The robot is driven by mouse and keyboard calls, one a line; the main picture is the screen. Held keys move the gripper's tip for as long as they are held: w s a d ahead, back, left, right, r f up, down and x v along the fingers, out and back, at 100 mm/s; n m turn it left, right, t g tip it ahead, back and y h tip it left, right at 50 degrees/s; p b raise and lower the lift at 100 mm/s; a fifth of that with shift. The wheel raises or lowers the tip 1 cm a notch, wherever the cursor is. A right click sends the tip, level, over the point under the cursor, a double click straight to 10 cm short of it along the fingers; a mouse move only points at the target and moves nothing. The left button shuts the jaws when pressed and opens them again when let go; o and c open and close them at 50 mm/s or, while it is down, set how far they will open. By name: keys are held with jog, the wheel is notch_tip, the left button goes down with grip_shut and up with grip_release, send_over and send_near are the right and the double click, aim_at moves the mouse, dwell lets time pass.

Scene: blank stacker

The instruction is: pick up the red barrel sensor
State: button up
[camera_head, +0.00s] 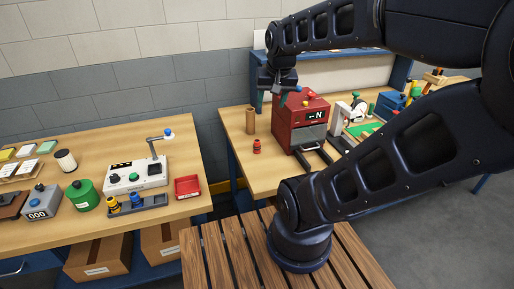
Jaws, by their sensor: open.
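The red barrel sensor (257,146) is a small red cylinder standing upright on the wooden top of the right workbench (262,176), left of the red machine. My gripper (272,103) is above and a little to the right of it in the picture, pointing down. Its two fingers are apart, with nothing visible between them. The gripper is clear of the sensor and close to the red machine's upper left corner in the picture; I cannot tell the depth between them.
A tan cylinder (250,121) stands just behind the sensor. The red machine (300,122) with dark rails in front is to its right. A left bench (110,145) holds a white device (137,176), a green canister (83,195) and a red tray (187,187). Bare bench lies in front of the sensor.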

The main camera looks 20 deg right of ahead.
jog(key=w+f+m+g, duration=0.2)
jog(key=w+f+m, duration=0.65)
jog(key=w, duration=0.25)
jog(key=m+g, duration=0.2)
jog(key=m, duration=0.7)
send_near(257, 140)
jog(key=shift+a+f+n, duration=0.25)
jog(key=shift+a+f, duration=0.15)
jog(key=shift+a, duration=0.05)
jog(key=shift+w+f, duration=0.1)
jog(key=shift+f, duration=0.45)
notch_tip(257, 140, down, 5)
jog(key=shift+f, duration=0.1)
jog(key=shift+s+d+f, duration=0.1)
jog(key=shift+d+f, duration=0.1)
jog(key=shift+f, duration=1.1)
jog(key=shift+s+d+f, duration=0.1)
jog(key=shift+d+f, duration=0.05)
jog(key=shift+f, duration=1.15)
jog(key=c, duration=1.1)
